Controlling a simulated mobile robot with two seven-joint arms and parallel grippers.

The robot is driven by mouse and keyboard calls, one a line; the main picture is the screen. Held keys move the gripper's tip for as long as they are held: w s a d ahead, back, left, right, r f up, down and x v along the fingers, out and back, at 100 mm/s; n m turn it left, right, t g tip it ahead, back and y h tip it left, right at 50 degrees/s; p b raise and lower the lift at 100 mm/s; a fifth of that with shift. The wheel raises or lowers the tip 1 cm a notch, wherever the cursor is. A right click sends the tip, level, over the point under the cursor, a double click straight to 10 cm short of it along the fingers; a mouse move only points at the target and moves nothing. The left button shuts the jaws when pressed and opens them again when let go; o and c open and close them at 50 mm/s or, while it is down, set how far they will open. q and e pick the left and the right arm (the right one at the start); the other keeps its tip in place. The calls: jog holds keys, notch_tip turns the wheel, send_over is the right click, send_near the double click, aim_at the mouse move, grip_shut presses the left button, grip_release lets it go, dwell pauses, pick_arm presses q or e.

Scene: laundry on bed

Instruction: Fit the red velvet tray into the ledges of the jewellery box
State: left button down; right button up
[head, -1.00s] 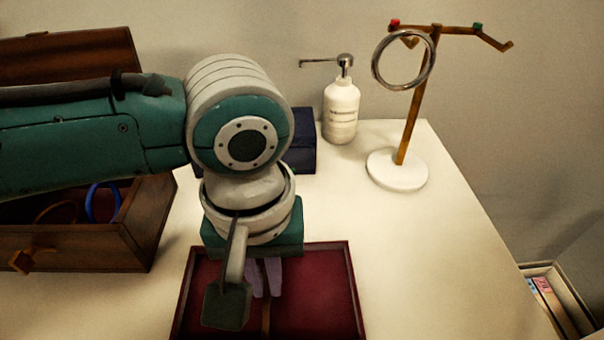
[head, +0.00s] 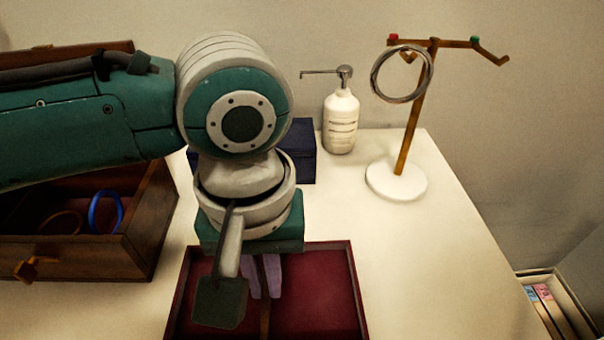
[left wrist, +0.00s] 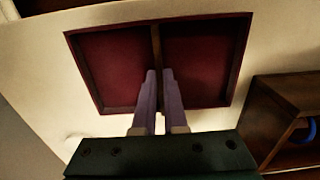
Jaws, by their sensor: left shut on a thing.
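The red velvet tray (head: 315,290) has a dark wooden rim and a wooden divider across its middle. It is at the bottom of the head view, over the pale tabletop, and shows whole in the left wrist view (left wrist: 200,60). My left gripper (head: 262,290) is above it, its purple fingers (left wrist: 160,85) shut on the divider. I cannot tell whether the tray touches the table. The wooden jewellery box (head: 90,258) is at the left, lid raised, with a blue ring (head: 93,213) and a brown ring (head: 60,222) inside. My arm hides part of it. My right gripper is not in view.
A dark blue box (head: 306,160) and a white soap dispenser (head: 341,125) stand behind my arm. A jewellery stand (head: 397,180) with a silver bangle is at the back right. The tabletop right of the tray is clear. An open box (head: 545,280) is beyond the edge.

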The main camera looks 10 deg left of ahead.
pick_arm(q)
notch_tip(320, 180, up, 17)
jog(key=p, duration=0.3)
notch_tip(320, 180, up, 10)
jog(key=r+m+p, duration=0.1)
jog(key=m+p, duration=0.1)
jog(key=p, duration=0.1)
send_over(266, 284)
jog(key=w+a, duration=0.2)
jog(key=a, duration=0.4)
notch_tip(266, 284, up, 6)
jog(key=a+m+p, duration=0.1)
jog(key=a+p, duration=0.1)
jog(key=s+r+p, duration=0.3)
jog(key=r+p, duration=1.4)
jog(key=p, duration=0.1)
jog(key=s+r+p, duration=0.3)
jog(key=r+p, duration=1.4)
jog(key=p, duration=0.1)
jog(key=shift+s+f, duration=0.1)
